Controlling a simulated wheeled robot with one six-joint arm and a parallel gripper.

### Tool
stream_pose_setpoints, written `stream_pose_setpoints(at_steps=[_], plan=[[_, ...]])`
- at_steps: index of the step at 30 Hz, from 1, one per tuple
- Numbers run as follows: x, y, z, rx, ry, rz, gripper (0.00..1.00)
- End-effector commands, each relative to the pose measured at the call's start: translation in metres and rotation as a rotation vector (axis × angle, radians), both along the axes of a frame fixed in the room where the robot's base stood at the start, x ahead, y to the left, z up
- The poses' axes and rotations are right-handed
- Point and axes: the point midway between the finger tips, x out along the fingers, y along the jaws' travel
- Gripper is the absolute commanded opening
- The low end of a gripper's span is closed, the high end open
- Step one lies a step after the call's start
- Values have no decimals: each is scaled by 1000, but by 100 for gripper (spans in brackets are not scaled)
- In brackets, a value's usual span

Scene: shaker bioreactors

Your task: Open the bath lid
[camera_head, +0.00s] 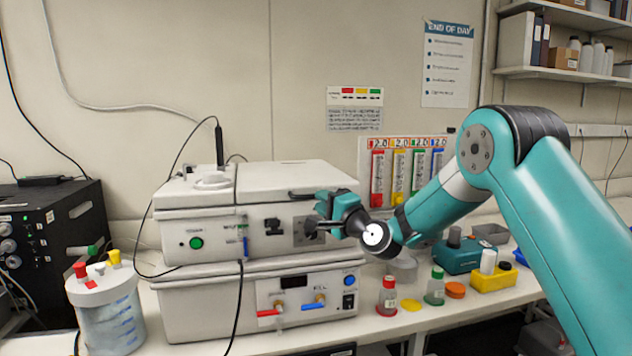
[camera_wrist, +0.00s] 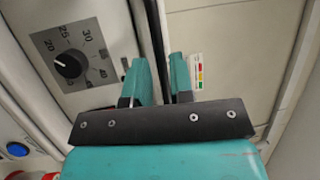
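The bath (camera_head: 215,225) is a white box-shaped unit on the bench, with a green button and a dial on its front. Its lid (camera_head: 290,176) is down and level. A dark bar handle (camera_head: 305,195) runs along the lid's front edge. My gripper (camera_head: 326,204) is at the right end of this handle, above the dial. In the wrist view, the two teal fingers (camera_wrist: 162,80) are close together, with the dark handle (camera_wrist: 153,30) running between them. They look shut on it; the fingertips partly hide the contact. The dial (camera_wrist: 68,66) shows left of the fingers, the lid (camera_wrist: 215,45) right.
A second white unit (camera_head: 240,310) with red and blue taps sits under the bath. A lidded jar (camera_head: 105,310) stands at left. Small bottles (camera_head: 387,297) and colored caps stand to the right, below my arm. The wall behind the lid carries notices; space above the lid is clear.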

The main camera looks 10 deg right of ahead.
Motion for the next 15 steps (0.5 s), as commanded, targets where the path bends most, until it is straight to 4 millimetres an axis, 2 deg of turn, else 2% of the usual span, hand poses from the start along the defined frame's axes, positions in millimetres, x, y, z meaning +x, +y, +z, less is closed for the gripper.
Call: stream_pose_setpoints(at_steps=[1,6,15], plan=[[8,5,6,0,-1,2,22],[27,12,7,-1,1,2,22],[33,14,6,0,1,0,22]])
